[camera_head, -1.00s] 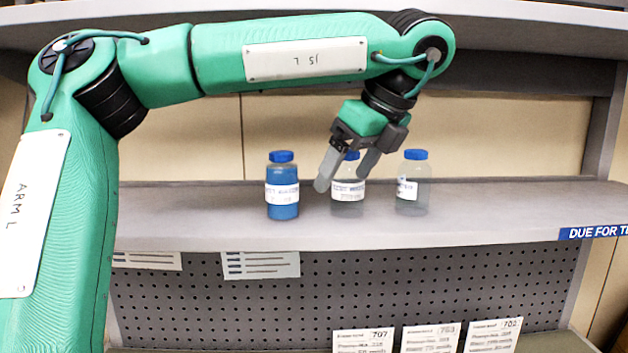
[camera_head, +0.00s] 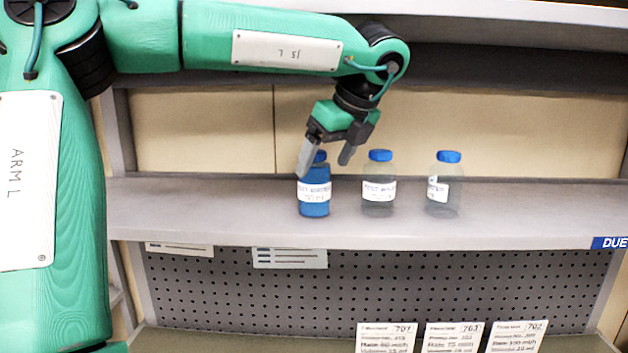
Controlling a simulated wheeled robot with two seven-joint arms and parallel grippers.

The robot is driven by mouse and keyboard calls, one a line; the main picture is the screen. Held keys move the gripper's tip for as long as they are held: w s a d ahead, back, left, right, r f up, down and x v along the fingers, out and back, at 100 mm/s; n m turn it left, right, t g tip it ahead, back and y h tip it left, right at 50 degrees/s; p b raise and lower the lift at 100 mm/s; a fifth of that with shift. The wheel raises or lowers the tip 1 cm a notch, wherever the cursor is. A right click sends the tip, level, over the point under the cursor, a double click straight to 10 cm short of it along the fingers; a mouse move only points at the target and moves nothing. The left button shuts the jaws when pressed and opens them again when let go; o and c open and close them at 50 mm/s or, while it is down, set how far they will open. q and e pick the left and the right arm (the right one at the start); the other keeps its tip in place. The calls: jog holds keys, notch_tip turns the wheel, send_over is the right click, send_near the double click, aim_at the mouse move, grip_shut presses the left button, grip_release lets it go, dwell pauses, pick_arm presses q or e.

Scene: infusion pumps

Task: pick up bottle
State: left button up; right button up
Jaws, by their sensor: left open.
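Three bottles with blue caps stand upright in a row on the grey shelf (camera_head: 230,223). The left bottle (camera_head: 314,208) holds blue liquid and has a white label. The middle bottle (camera_head: 378,208) and the right bottle (camera_head: 446,205) look clear or grey, also with white labels. My left gripper (camera_head: 324,168) is open and points down over the blue bottle. One finger covers part of its cap; the other finger shows to the right of the cap. I cannot tell whether the fingers touch the bottle. My right gripper is not in view.
An upper shelf (camera_head: 500,12) runs above, and a tan back panel (camera_head: 200,130) is behind the bottles. Below are a perforated panel (camera_head: 450,280) and several white cards. The shelf is free to the left of the blue bottle.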

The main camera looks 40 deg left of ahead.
aim_at(314, 175)
pick_arm(q)
jog(key=shift+w+a, duration=0.1)
jog(key=shift+a, duration=0.4)
jog(key=p+x, duration=0.2)
jog(key=x, duration=0.2)
jog(key=shift+a+f, duration=0.15)
jog(key=shift+f, duration=0.1)
jog(key=shift+a+f, duration=0.1)
jog(key=shift+f, duration=0.15)
jog(key=c, duration=1.2)
jog(key=shift+r, duration=0.15)
